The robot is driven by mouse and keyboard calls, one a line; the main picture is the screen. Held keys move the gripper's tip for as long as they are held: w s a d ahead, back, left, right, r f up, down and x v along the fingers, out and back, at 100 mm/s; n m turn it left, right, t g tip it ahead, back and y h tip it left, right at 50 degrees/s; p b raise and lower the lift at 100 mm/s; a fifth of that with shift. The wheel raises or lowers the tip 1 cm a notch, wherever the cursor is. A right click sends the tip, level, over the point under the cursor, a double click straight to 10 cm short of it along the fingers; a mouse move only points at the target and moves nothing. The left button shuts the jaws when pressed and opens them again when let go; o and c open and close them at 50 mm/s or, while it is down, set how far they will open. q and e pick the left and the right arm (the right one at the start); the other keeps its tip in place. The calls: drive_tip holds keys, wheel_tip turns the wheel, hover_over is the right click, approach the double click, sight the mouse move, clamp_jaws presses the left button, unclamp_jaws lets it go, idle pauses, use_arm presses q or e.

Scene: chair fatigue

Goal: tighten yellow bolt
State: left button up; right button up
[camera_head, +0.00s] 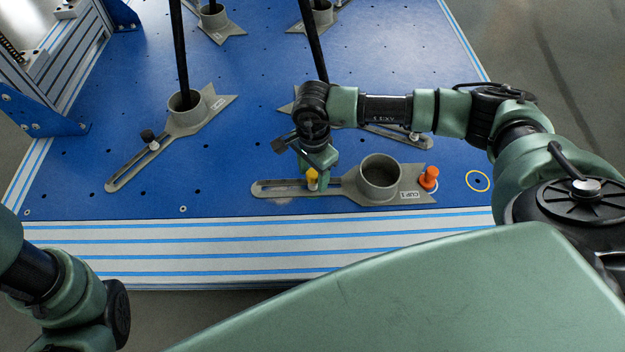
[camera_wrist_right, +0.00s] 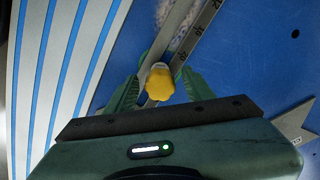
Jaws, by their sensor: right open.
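The yellow bolt (camera_head: 312,178) stands in the slot of the grey CUP 1 bracket (camera_head: 410,193) near the front edge of the blue table. In the right wrist view the yellow bolt (camera_wrist_right: 160,83) lies between the two green fingers. My right gripper (camera_head: 316,182) points down at the bolt, one finger on each side. In the wrist view the right gripper (camera_wrist_right: 157,92) is open, with its fingers apart around the bolt. Whether a finger touches the bolt is not clear. My left arm shows at the lower left, but its gripper is not in view.
An orange bolt (camera_head: 429,178) stands at the right end of the bracket, beside a yellow ring (camera_head: 478,181) on the table. Another grey bracket (camera_head: 205,112) with a black rod stands to the left, and more brackets lie behind. A metal frame (camera_head: 60,70) stands at the left.

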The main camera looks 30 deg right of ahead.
drive_tip(key=shift+n, duration=0.6)
drive_tip(key=n, duration=0.4)
drive_tip(key=shift+b, duration=0.4)
clamp_jaws()
drive_tip(key=shift+r+m+p, duration=0.1)
drive_tip(key=shift+m+p, duration=0.55)
drive_tip(key=shift+m, duration=1.45)
unclamp_jaws()
